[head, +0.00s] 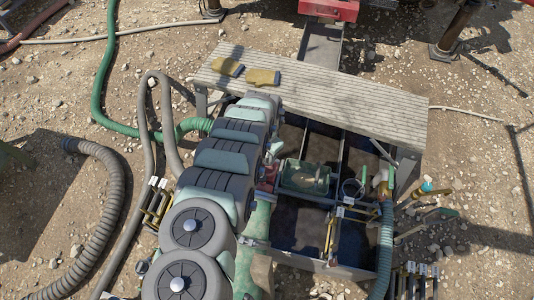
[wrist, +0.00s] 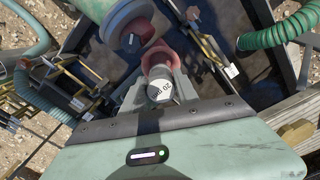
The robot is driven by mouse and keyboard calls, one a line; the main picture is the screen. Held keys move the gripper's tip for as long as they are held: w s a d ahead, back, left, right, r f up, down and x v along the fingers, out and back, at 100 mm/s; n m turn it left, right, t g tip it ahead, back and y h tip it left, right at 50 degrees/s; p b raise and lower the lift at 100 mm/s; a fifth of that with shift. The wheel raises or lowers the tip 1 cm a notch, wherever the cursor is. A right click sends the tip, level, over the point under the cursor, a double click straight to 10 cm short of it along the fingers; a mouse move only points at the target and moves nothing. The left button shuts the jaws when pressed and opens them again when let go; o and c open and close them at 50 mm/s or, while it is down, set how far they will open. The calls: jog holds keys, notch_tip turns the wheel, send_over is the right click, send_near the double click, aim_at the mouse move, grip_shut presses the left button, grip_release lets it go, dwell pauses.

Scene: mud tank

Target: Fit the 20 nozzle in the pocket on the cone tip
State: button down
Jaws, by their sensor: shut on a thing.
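My gripper (wrist: 160,86) is shut on the 20 nozzle (wrist: 160,90) in the wrist view. The nozzle's pale end carries a printed 20 and faces the camera; a reddish part shows beyond it. The pale green cone (wrist: 106,12) is at the upper left, and its tip shows a dark red round opening (wrist: 131,40). The nozzle is below and right of that opening, apart from it in the picture. In the head view the cone (head: 259,220) lies beside my arm with red (head: 268,173) near its tip. My arm hides the gripper and nozzle there.
A plank walkway (head: 330,95) with yellow gloves (head: 262,77) crosses behind the tank. A green box-like part (head: 305,177) and dark tank openings (head: 295,225) are right of the cone. A green ribbed hose (wrist: 285,30) and yellow-handled items (wrist: 75,72) flank the work area.

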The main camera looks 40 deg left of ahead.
aim_at(267, 164)
jog(key=shift+a+f+b, duration=0.1)
jog(key=shift+f+b, duration=0.5)
jog(key=shift+f, duration=0.9)
jog(key=shift+f+b, duration=0.15)
jog(key=shift+b, duration=0.15)
jog(key=shift+f+b, duration=0.7)
jog(key=shift+f, duration=0.3)
jog(key=shift+f+b, duration=0.45)
jog(key=shift+f, duration=0.35)
jog(key=c, duration=0.8)
grip_release()
jog(key=shift+c, duration=0.2)
